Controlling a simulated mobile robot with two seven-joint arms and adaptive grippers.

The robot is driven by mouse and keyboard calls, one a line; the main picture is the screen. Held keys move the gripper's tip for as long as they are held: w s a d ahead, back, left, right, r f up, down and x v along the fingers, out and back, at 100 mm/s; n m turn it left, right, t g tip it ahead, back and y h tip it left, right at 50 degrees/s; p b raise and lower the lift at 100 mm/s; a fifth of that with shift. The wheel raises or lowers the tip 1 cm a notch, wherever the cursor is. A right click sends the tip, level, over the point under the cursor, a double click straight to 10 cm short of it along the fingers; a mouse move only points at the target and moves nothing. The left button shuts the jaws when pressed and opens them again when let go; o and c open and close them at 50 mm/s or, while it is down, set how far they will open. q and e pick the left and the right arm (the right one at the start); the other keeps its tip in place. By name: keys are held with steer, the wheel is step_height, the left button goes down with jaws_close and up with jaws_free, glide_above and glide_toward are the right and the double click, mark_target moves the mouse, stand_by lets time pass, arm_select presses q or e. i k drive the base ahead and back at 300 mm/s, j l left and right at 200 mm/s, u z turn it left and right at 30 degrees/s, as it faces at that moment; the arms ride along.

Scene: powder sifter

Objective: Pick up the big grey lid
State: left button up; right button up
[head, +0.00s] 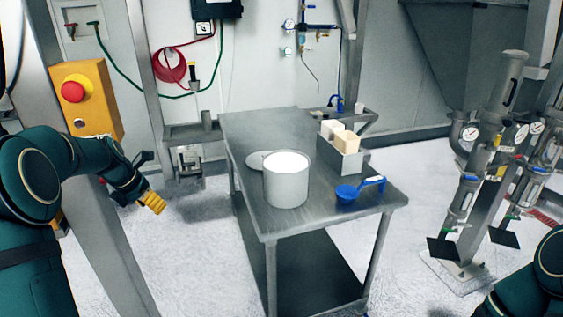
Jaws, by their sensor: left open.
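A big grey lid (256,160) lies flat on the steel table (300,228), behind and to the left of a grey bucket (286,186). The bucket hides part of the lid. The bucket stands upright, with white contents showing at its top. My left gripper (152,201), with yellow fingertips, is open and empty. It is out to the left of the table, apart from the lid. Only a piece of my right arm shows at the lower right corner, and its gripper is out of the picture.
A blue scoop (347,193) lies to the right of the bucket. A metal box (342,157) with pale blocks stands behind it. A yellow box with a red button (73,92) is at the left. Pipework with gauges (480,160) stands at the right. The table's front is clear.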

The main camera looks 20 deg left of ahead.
mark_target(253, 161)
steer(key=i+j+z, duration=0.35)
steer(key=j, duration=0.15)
steer(key=j+z, duration=0.3)
steer(key=j, duration=0.25)
steer(key=i+j+z, duration=0.15)
steer(key=j+z, duration=0.2)
steer(key=j, duration=0.25)
steer(key=j+z, duration=0.35)
steer(key=j, duration=0.3)
